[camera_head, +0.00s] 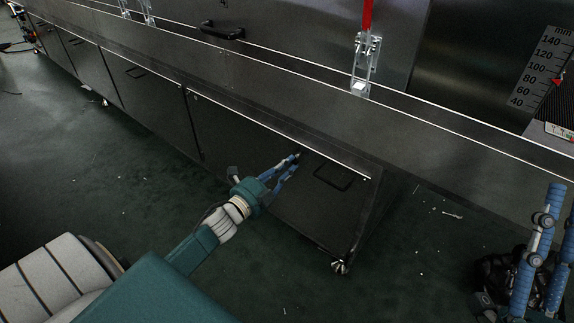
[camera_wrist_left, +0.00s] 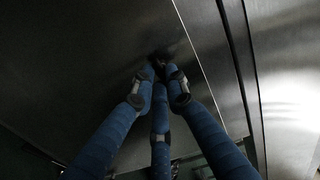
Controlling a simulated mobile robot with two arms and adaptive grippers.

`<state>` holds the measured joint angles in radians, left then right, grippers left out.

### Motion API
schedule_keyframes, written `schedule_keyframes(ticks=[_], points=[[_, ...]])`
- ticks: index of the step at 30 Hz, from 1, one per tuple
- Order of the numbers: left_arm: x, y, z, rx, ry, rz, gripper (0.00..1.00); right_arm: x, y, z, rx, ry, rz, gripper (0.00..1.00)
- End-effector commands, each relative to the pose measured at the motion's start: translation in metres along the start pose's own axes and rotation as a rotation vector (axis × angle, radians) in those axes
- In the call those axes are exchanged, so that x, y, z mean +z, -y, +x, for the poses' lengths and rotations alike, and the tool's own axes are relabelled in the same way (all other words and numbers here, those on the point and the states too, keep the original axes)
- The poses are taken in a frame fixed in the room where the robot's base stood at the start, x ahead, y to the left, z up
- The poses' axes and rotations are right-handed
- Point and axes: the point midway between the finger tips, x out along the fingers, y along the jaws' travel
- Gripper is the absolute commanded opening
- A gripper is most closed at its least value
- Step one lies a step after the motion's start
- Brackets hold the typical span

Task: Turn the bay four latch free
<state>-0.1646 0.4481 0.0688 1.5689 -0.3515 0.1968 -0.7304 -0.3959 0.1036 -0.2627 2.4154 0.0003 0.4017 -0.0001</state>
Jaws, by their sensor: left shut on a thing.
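My left gripper (camera_head: 293,162) reaches in from the left to the upper part of a dark cabinet door, left of its dark pull handle (camera_head: 332,176). In the left wrist view its blue fingers (camera_wrist_left: 160,72) converge on a small dark piece, apparently the bay four latch (camera_wrist_left: 158,60), against the dark panel. The fingers are shut on it and cover most of it, so its turn angle cannot be told. The bay number cannot be read. My right gripper (camera_head: 548,235) is at the lower right edge, fingers up and apart, with nothing seen between them.
A row of dark lower doors (camera_head: 85,62) runs to the far left under a long metal ledge (camera_head: 250,82). A clear toggle clamp with a red handle (camera_head: 368,22), a black handle (camera_head: 222,30) and a millimetre scale (camera_head: 545,72) are above. The green floor (camera_head: 120,180) is open, with small white scraps.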

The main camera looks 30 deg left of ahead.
Motion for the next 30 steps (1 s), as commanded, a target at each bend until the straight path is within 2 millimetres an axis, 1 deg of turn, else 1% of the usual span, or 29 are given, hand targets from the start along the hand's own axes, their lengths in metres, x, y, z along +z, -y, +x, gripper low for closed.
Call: schedule_keyframes(ticks=[2,5,8,9,11,12,14,15,17,18,20,21,25,28,30], points=[[-0.001,0.002,0.000,0.001,0.000,-0.034,0.00,0.016,-0.002,0.002,0.003,0.078,-0.004,0.40],[0.000,0.003,0.000,0.002,0.001,-0.092,0.00,0.045,-0.005,-0.001,0.008,0.213,-0.010,0.40],[-0.001,0.003,0.000,0.002,0.001,-0.164,0.00,0.080,-0.009,-0.011,0.015,0.379,-0.017,0.40],[-0.001,0.004,0.000,0.002,0.002,-0.196,0.00,0.094,-0.011,-0.018,0.019,0.452,-0.020,0.40],[-0.001,0.004,0.000,0.002,0.002,-0.246,0.00,0.116,-0.015,-0.031,0.025,0.566,-0.024,0.40],[-0.001,0.004,0.000,0.002,0.001,-0.281,0.00,0.129,-0.017,-0.041,0.030,0.644,-0.027,0.40],[-0.001,0.004,0.000,0.003,0.002,-0.334,0.00,0.148,-0.020,-0.059,0.036,0.759,-0.030,0.40],[-0.002,0.004,0.000,0.003,0.001,-0.370,0.00,0.159,-0.023,-0.073,0.041,0.836,-0.032,0.40],[-0.002,0.004,0.000,0.003,0.001,-0.425,0.00,0.173,-0.026,-0.095,0.049,0.949,-0.034,0.40],[-0.002,0.004,0.000,0.003,0.002,-0.460,0.00,0.181,-0.028,-0.111,0.054,1.024,-0.036,0.40],[-0.002,0.004,0.000,0.002,0.001,-0.517,0.00,0.190,-0.031,-0.135,0.062,1.135,-0.037,0.40],[-0.002,0.004,0.000,0.002,0.001,-0.553,0.00,0.195,-0.033,-0.152,0.067,1.207,-0.037,0.40],[-0.003,0.004,0.000,0.002,0.001,-0.679,0.00,0.200,-0.038,-0.207,0.086,1.434,-0.038,0.40],[-0.003,0.004,0.000,0.003,0.002,-0.774,0.00,0.196,-0.041,-0.247,0.100,1.594,-0.036,0.40],[-0.003,0.004,0.000,0.002,0.002,-0.839,0.00,0.189,-0.042,-0.274,0.109,1.699,-0.034,0.40]])
